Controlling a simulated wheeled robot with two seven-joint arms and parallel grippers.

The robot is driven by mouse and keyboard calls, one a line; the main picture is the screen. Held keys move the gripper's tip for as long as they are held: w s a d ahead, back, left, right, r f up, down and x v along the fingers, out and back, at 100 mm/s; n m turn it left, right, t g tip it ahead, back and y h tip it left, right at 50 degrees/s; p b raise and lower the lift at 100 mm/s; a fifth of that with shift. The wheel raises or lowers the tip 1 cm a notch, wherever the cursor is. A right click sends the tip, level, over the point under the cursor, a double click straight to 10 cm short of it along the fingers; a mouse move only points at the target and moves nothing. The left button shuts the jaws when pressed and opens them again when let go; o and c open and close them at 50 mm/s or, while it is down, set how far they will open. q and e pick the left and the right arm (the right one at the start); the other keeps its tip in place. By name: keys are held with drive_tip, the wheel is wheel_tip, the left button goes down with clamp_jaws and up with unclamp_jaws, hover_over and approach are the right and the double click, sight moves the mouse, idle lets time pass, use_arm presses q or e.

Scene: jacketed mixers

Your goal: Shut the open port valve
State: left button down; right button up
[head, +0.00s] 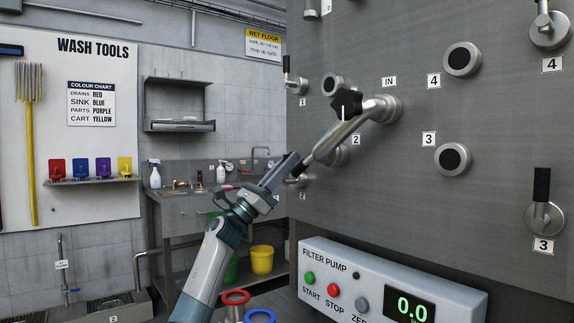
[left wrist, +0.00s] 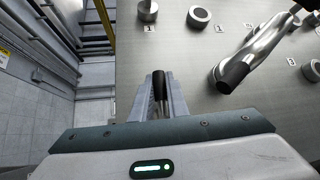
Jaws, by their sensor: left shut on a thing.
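My left gripper (head: 292,163) reaches up from the lower middle to the left edge of the grey panel (head: 400,200). In the left wrist view its jaws (left wrist: 160,95) are shut on a black lever handle (left wrist: 159,84). In the head view the gripper mostly covers this handle; the metal hub (head: 301,181) of the lower-left valve, labelled 2, shows beside the fingers. Which way its lever points is unclear. Valve 1 (head: 293,84), valve 3 (head: 543,214) and valve 4 (head: 548,28) have levers standing upright. My right gripper is not in view.
A steel inlet pipe (head: 376,109) with a black knob (head: 346,102) and dark end juts out close to my gripper. Round black-faced ports (head: 453,159) dot the panel. The filter pump box (head: 385,285) stands below. A sink bench (head: 185,205) is behind.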

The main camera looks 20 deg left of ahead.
use_arm(q)
drive_tip(key=shift+f, duration=0.1)
drive_tip(key=c, duration=1.7)
unclamp_jaws()
drive_tip(key=shift+c, duration=0.2)
